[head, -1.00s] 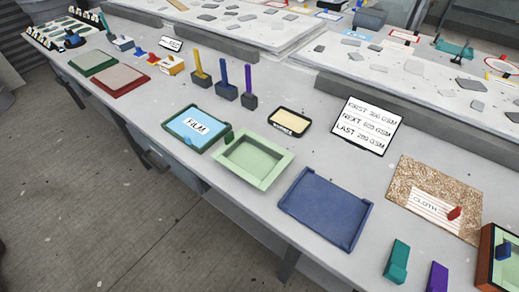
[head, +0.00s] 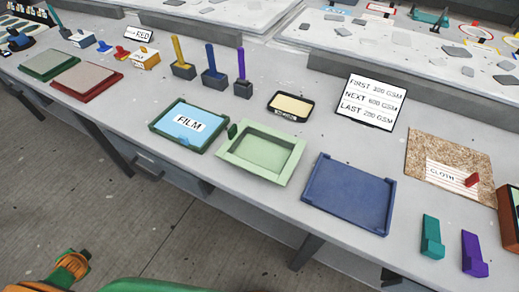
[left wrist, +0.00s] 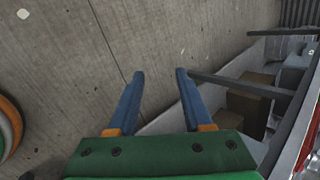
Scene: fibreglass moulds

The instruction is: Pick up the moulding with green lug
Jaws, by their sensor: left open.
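The pale green square moulding (head: 262,152) sits on the bench top, with a raised rim and a sunken middle. A small dark green lug (head: 232,131) stands at its left corner. My left gripper shows in the left wrist view (left wrist: 158,74), with its two blue fingers wide apart and nothing between them. It is over the grey floor beside the bench, away from the moulding. Parts of my arm show at the bottom left of the head view. My right gripper is not in view.
A green-framed FILM tray (head: 179,142) lies close left of the moulding and a blue tray (head: 349,194) lies to its right. Teal (head: 432,238) and purple (head: 474,254) blocks stand near the front edge. Shelved boxes (left wrist: 245,110) show under the bench.

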